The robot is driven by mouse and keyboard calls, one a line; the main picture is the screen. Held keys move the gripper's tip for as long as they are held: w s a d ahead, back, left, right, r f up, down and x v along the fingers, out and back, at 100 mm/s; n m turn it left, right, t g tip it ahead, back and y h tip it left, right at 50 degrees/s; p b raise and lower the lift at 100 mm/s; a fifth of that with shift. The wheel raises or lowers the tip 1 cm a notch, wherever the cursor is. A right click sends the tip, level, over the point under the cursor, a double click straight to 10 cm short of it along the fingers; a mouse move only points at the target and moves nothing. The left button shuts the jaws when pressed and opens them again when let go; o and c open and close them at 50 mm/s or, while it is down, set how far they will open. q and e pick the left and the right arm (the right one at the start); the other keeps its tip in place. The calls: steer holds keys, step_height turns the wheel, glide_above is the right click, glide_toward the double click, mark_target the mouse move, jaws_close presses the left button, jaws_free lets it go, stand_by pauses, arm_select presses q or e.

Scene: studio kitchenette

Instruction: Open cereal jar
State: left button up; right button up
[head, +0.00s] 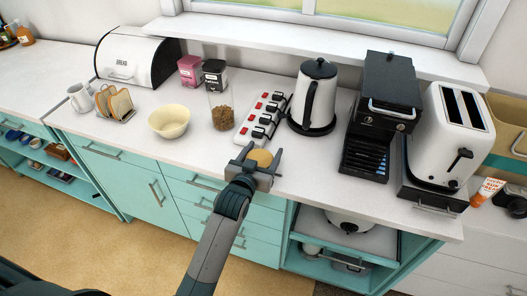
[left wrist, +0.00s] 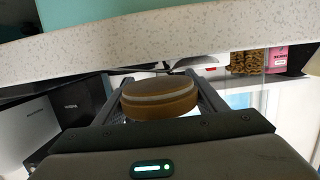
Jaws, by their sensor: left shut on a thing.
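The cereal jar (head: 222,115) is clear, with brown cereal in it, and stands upright on the counter. No lid shows on its top. My left gripper (head: 262,156) is shut on a round, tan, wood-coloured lid (head: 260,158), near the counter's front edge, to the right of and nearer than the jar. In the left wrist view the lid (left wrist: 160,98) sits between the two fingers and has a pale band around its side. The jar's cereal (left wrist: 248,62) shows at the upper right there. My right gripper is not in view.
A cream bowl (head: 168,121) stands left of the jar. A white power strip (head: 264,117) and a kettle (head: 314,98) are to its right. Pink (head: 190,71) and black (head: 214,75) canisters stand behind it. The counter front between bowl and gripper is clear.

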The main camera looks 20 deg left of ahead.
arm_select(q)
steer(key=shift+f, duration=0.55)
steer(key=o, duration=1.1)
steer(key=shift+o, duration=0.2)
steer(key=shift+r, duration=0.1)
steer(key=shift+r, duration=0.4)
steer(key=s+r+b, duration=0.2)
steer(key=s, duration=0.9)
steer(key=shift+s+a+r, duration=0.2)
steer(key=shift+s+r, duration=0.1)
steer(key=shift+s, duration=0.1)
steer(key=shift+o, duration=0.4)
